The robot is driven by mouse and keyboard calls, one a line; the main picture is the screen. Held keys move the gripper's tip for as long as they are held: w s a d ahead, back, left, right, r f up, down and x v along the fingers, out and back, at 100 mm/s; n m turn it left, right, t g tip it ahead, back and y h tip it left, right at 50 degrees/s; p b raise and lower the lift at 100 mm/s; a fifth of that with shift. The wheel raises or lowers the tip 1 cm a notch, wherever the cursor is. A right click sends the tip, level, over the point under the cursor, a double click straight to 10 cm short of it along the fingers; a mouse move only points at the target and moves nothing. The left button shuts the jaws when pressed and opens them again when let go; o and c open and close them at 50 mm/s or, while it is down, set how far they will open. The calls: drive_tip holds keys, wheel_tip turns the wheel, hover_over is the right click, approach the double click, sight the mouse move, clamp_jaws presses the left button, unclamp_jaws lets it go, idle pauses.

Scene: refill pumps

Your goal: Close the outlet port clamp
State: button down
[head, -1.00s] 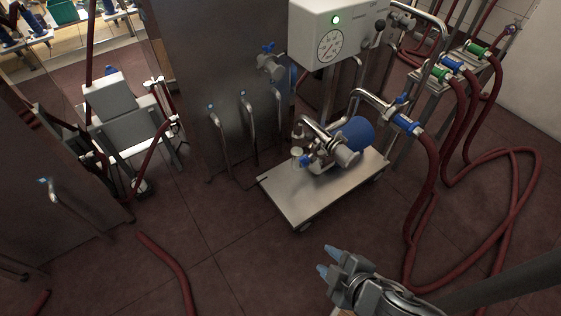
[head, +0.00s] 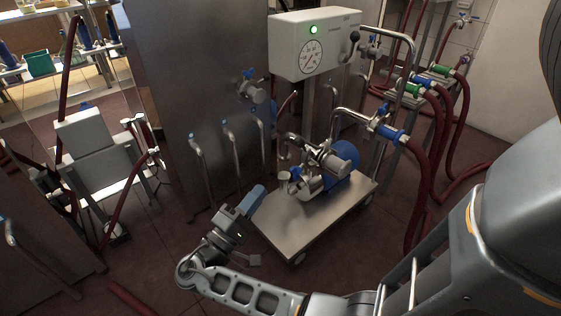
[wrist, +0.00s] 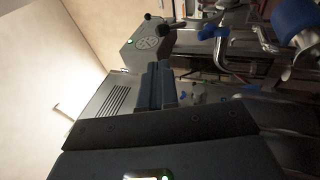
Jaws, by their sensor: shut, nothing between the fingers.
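The pump with a blue motor (head: 346,158) sits on a low steel cart (head: 315,216). A steel pipe rises from it to a blue hose coupling (head: 391,132) on its right, where a dark red hose joins. A small blue handle (head: 296,174) shows at the pump's front left. I cannot tell which of these is the outlet port clamp, nor whether it is closed. My gripper (head: 254,197) is shut and empty, left of the cart, apart from the pump. Its blue-grey fingers also show in the wrist view (wrist: 156,86), with the blue motor (wrist: 293,14) at the upper right.
A grey control box (head: 313,45) with a gauge and green light stands above the cart. A steel tank (head: 190,90) with bent pipes is on the left. Red hoses (head: 437,150) hang on the right. A valve with a blue handle (head: 250,88) projects from the tank.

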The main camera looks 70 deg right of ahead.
approach(305, 154)
drive_tip(key=d+r, duration=0.3)
drive_tip(key=r, duration=0.4)
drive_tip(key=shift+s+d+p, duration=0.2)
drive_tip(key=shift+p, duration=0.2)
drive_tip(key=shift+r, duration=0.2)
